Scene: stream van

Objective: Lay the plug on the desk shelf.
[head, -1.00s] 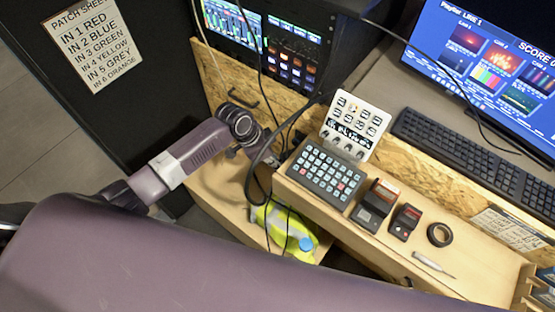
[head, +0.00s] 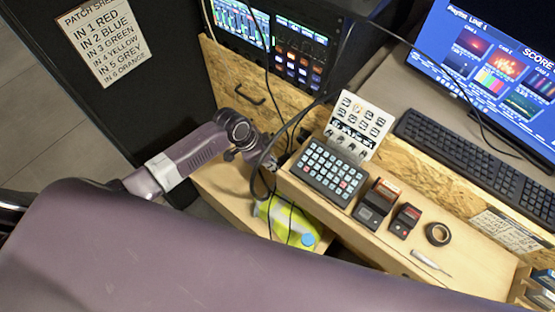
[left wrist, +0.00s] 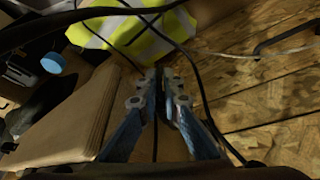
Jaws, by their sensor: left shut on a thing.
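My left gripper (left wrist: 158,82) shows in the left wrist view, its blue-grey fingers close together on a small dark thing at a cable, which I take for the plug; the fingers hide most of it. In the head view the left gripper (head: 272,150) is small and partly covered by dark cables, beside the left end of the wooden desk shelf (head: 470,262). The shelf carries a keypad (head: 328,171), two small dark devices (head: 377,205), a black tape roll (head: 438,234) and a thin white tool (head: 430,261). My right gripper is not in view.
Loose black cables hang around the left gripper. A yellow-green vest (head: 275,213) and a blue round cap (head: 308,239) lie lower down. A white button panel (head: 358,123) stands behind the keypad. Bare wood shows at the shelf's right part.

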